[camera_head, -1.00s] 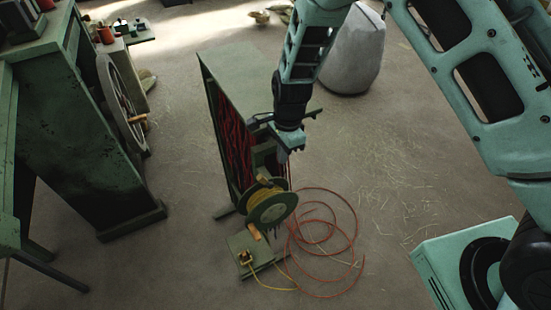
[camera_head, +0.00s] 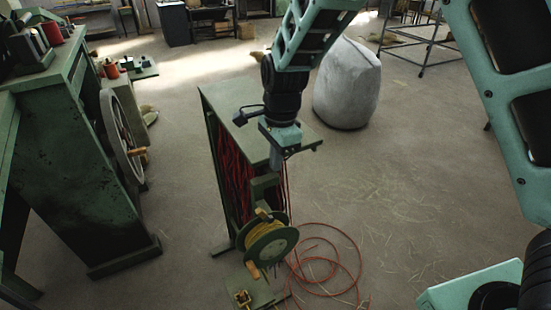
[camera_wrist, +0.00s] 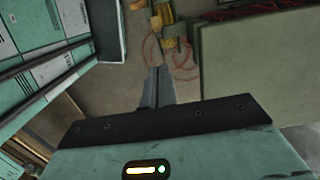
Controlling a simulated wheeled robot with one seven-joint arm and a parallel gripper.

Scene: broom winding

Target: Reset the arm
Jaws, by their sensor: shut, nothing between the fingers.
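My gripper (camera_head: 277,160) hangs from the arm, pointing down, in front of the right part of a green bench-like stand in the head view. Its fingers are shut and empty; they also show in the wrist view (camera_wrist: 156,88). Below the fingers is a green reel (camera_head: 268,245) wound with yellow cord, on the front of the stand (camera_head: 240,98). The reel has an orange-brown handle. The gripper is above the reel and apart from it. In the wrist view the yellow reel (camera_wrist: 163,14) is small, at the top middle.
Red cord (camera_head: 335,262) lies in loose coils on the floor, right of the reel. A green cabinet (camera_head: 75,170) with a spoked wheel (camera_head: 118,125) stands at left. A pale sack (camera_head: 348,85) stands behind right.

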